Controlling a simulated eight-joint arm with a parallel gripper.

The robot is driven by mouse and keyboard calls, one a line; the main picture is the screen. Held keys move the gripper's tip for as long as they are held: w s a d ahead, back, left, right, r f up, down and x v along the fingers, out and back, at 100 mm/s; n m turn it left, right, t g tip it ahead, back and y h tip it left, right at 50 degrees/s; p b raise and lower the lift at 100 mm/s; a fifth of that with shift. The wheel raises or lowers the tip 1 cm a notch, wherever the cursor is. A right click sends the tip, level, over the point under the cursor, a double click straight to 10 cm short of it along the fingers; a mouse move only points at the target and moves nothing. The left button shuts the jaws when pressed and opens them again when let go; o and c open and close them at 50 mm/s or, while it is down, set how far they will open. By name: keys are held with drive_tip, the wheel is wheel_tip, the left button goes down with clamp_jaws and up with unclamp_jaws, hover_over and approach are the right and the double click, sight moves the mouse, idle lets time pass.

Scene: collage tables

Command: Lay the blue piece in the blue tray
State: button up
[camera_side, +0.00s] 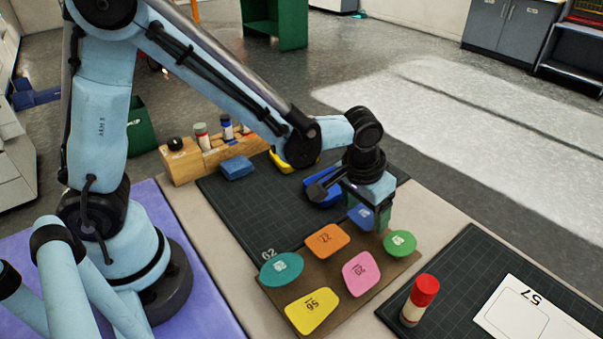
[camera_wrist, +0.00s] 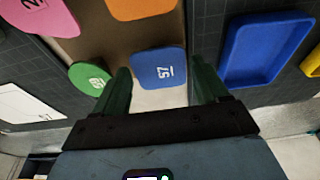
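The blue piece (camera_wrist: 158,67), marked 57, lies flat at the edge of a brown board (camera_wrist: 90,40). It also shows in the side view (camera_side: 361,216), partly hidden by my gripper. My gripper (camera_wrist: 162,72) is open, with green fingers either side of the piece's near end in the wrist view. A gap shows between each finger and the piece; I cannot tell the exact fingertip height. The blue tray (camera_wrist: 258,60) is empty, to the right in the wrist view; in the side view it (camera_side: 318,196) sits on the dark mat (camera_side: 235,205), partly behind my wrist.
Orange (camera_side: 326,240), teal (camera_side: 281,267), pink (camera_side: 361,272), yellow (camera_side: 312,310) and green (camera_side: 399,243) pieces lie on the board. A red-capped bottle (camera_side: 419,300) and white card (camera_side: 530,318) are at right. A wooden rack (camera_side: 185,165) with bottles stands behind.

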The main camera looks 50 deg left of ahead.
sight(364, 217)
drive_tip(key=c, duration=0.5)
drive_tip(key=shift+w+v, duration=0.2)
drive_tip(key=shift+v, duration=0.65)
drive_tip(key=shift+w+v, duration=0.15)
drive_tip(key=shift+v, duration=0.65)
drive_tip(key=shift+w+v, duration=0.2)
drive_tip(key=shift+v, duration=0.65)
drive_tip(key=w+a+r, duration=0.2)
drive_tip(key=a, duration=1)
drive_tip(key=shift+s+f, duration=0.15)
drive_tip(key=shift+f, duration=2.3)
